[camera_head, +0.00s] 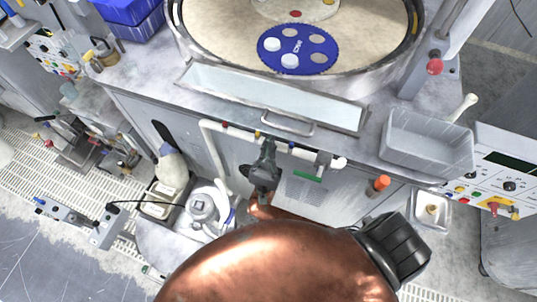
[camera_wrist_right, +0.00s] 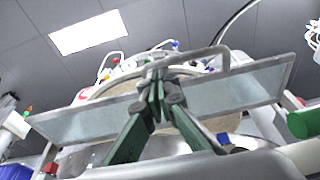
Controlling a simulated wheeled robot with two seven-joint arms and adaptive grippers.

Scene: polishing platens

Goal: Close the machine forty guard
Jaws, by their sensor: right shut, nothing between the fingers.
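The guard (camera_head: 275,97) is a long, clear, grey-framed panel along the near side of the round polishing basin (camera_head: 190,50). It is folded out from the basin, leaving the platen uncovered. Its bar handle (camera_head: 288,130) is on the near edge. The guard also spans the right wrist view (camera_wrist_right: 245,85), with its handle (camera_wrist_right: 222,52) above. My right gripper (camera_head: 265,165) is just below the handle's left end, its fingers (camera_wrist_right: 157,88) shut and empty. I cannot tell whether the fingertips touch the handle. My left gripper is out of view.
A grey tray (camera_head: 428,143) and a control panel (camera_head: 505,172) are at the right. A blue carrier disc (camera_head: 298,50) lies on the platen.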

